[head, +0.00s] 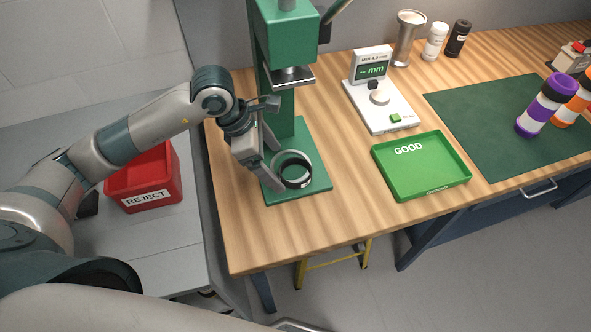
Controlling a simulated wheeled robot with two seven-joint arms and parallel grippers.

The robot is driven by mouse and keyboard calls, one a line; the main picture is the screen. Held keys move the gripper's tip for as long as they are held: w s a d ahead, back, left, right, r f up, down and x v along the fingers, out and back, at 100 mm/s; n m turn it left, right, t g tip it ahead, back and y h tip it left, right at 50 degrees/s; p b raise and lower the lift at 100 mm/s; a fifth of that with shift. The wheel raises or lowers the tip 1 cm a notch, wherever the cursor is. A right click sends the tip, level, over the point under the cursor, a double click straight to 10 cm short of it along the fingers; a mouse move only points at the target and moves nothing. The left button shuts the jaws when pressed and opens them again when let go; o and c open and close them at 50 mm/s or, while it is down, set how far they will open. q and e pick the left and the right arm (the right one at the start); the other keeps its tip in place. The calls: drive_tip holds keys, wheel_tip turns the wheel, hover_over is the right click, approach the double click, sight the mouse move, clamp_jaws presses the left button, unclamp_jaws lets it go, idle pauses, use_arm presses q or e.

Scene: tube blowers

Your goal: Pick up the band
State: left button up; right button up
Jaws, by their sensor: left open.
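A band (296,183), a dark ring with a pale part, lies on the green base plate (318,196) of the green press (283,32), in front of its column. My left gripper (274,167) is at the band's left side, with its fingers pointing down and toward it. The gripper is open and holds nothing. I cannot tell whether a finger touches the band. My right gripper is not in view.
A green GOOD tray (425,187) and a white gauge with an mm display (382,117) stand to the right. A red REJECT bin (160,168) is at the left. Striped tubes (535,115) stand on a dark green mat (480,130). Bare wood lies between press and tray.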

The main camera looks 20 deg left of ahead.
use_arm(q)
drive_tip(key=shift+w+d+r+p, duration=0.15)
drive_tip(key=shift+d+p, duration=0.2)
drive_tip(key=shift+d, duration=0.05)
drive_tip(key=shift+w+d+p, duration=0.2)
drive_tip(key=shift+d+p, duration=0.1)
drive_tip(key=shift+d, duration=0.2)
drive_tip(key=shift+w+d+p, duration=0.15)
drive_tip(key=shift+d+p, duration=0.15)
drive_tip(key=shift+d, duration=0.15)
drive_tip(key=x, duration=0.3)
drive_tip(key=shift+d+r+p, duration=0.15)
drive_tip(key=shift+p, duration=0.25)
drive_tip(key=shift+w+f, duration=0.1)
drive_tip(key=shift+f, duration=0.15)
drive_tip(key=shift+c, duration=0.4)
drive_tip(key=c, duration=1.2)
drive_tip(key=shift+o, duration=0.2)
